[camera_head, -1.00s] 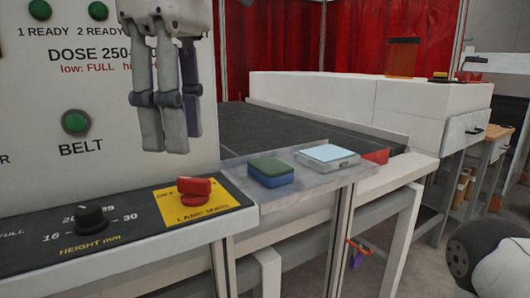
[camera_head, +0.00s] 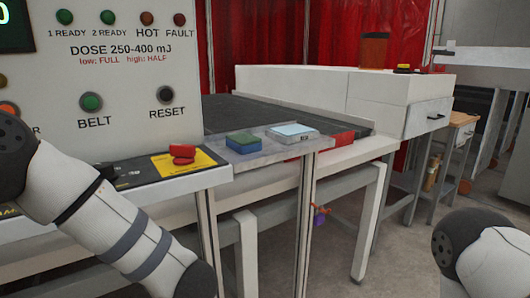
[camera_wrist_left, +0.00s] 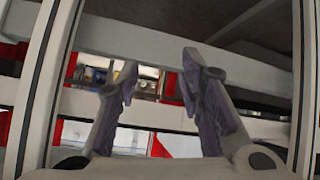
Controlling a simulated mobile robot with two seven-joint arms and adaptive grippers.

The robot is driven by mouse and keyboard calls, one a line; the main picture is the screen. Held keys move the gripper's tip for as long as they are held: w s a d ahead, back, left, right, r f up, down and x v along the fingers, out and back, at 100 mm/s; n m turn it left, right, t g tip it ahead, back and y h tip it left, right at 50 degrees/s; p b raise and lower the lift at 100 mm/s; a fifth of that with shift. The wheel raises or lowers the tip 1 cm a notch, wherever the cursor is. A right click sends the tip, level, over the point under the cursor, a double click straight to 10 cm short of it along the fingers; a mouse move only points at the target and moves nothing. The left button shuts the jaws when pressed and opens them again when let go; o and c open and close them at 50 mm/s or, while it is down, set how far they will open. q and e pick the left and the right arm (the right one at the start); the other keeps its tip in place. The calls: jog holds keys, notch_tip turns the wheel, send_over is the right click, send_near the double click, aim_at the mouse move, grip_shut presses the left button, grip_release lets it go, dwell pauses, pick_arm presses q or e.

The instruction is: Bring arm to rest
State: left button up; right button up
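In the head view my left arm (camera_head: 112,222) comes in from the left and bends down out of the bottom edge. Its gripper is outside the head view. In the left wrist view the left gripper (camera_wrist_left: 155,75) shows with its two fingers apart and nothing between them. Behind the fingers are pale frame bars and red patches. My right arm (camera_head: 490,250) shows only as a rounded joint at the lower right of the head view. Its gripper is not in view.
The control panel (camera_head: 130,60) with BELT and RESET buttons stands at the left. A green-topped block (camera_head: 243,142) and a pale-blue-topped block (camera_head: 292,133) lie beside the dark conveyor belt (camera_head: 260,112). Open floor (camera_head: 400,255) shows at the right.

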pick_arm(q)
jog(key=s+f+m+g+h, duration=0.2)
jog(key=s+f+m+h, duration=0.3)
jog(key=s+f, duration=0.8)
jog(key=s+f+m+g, duration=0.2)
jog(key=s+g, duration=0.1)
jog(key=s, duration=0.9)
jog(key=s+a+f+m+g+h, duration=0.1)
jog(key=s+f+m+g, duration=0.2)
jog(key=s, duration=1)
jog(key=shift+s+a+f+g+h, duration=0.2)
jog(key=shift+f+g+h, duration=0.1)
jog(key=shift+g, duration=0.3)
